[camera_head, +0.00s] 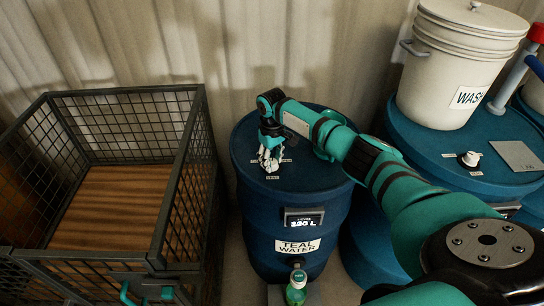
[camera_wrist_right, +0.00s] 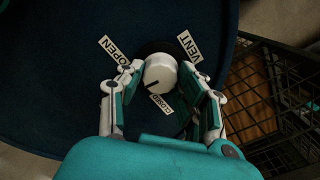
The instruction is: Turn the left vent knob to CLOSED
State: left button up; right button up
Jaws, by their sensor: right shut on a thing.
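The left vent knob (camera_wrist_right: 158,73) is a white round knob on the blue drum lid, between the fingers of my right gripper (camera_wrist_right: 161,70). The fingers are shut on it from both sides. Its dark pointer mark faces down-left, between the OPEN label (camera_wrist_right: 115,48) and the CLOSED label (camera_wrist_right: 160,104), nearer CLOSED. The VENT label (camera_wrist_right: 190,46) is at upper right. In the head view my right gripper (camera_head: 269,160) reaches down onto the lid of the TEAL WATER drum (camera_head: 270,215) and mostly hides the knob. My left gripper is not in view.
A wire-mesh crate with a wooden floor (camera_head: 110,205) stands left of the drum. A second blue drum (camera_head: 420,130) at right bears a white WASH bucket (camera_head: 450,75) and another white knob (camera_head: 470,158). A green bottle (camera_head: 296,288) stands in front of the first drum.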

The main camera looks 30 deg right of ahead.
aim_at(272, 161)
jog(key=n+p, duration=0.1)
jog(key=n, duration=0.4)
jog(key=shift+n, duration=0.3)
jog(key=n, duration=0.4)
jog(key=shift+n, duration=0.3)
jog(key=o, duration=1.2)
jog(key=shift+c, duration=0.2)
jog(key=shift+r, duration=0.1)
notch_tip(272, 161, up, 12)
